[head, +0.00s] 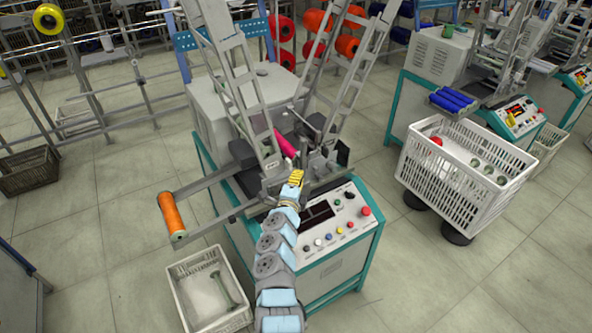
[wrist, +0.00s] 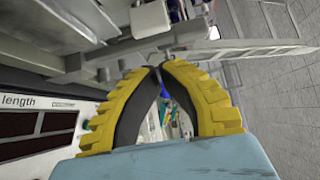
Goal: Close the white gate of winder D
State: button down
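The winder (head: 330,265) in the middle of the head view has a teal frame and a sloped control panel; no letter D is readable on it. Pale grey-white ladder-like frames rise from it, one on the left (head: 240,85) and one on the right (head: 352,80), leaning apart in a V. I cannot tell for sure which one is the gate. My gripper (head: 297,176) is over the panel's back edge, near the foot of these frames. In the wrist view its yellow fingers (wrist: 159,70) meet at the tips with nothing visible between them. A ladder-like frame (wrist: 235,52) lies beyond, at upper right.
An orange bobbin (head: 171,214) sits on an arm at the winder's left. A pink bobbin (head: 287,147) is behind my gripper.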

jog(key=p+v, duration=0.5)
jog(key=v, duration=0.5)
jog(key=shift+s+d, duration=0.25)
jog(key=shift+s, duration=0.1)
dwell(0.6)
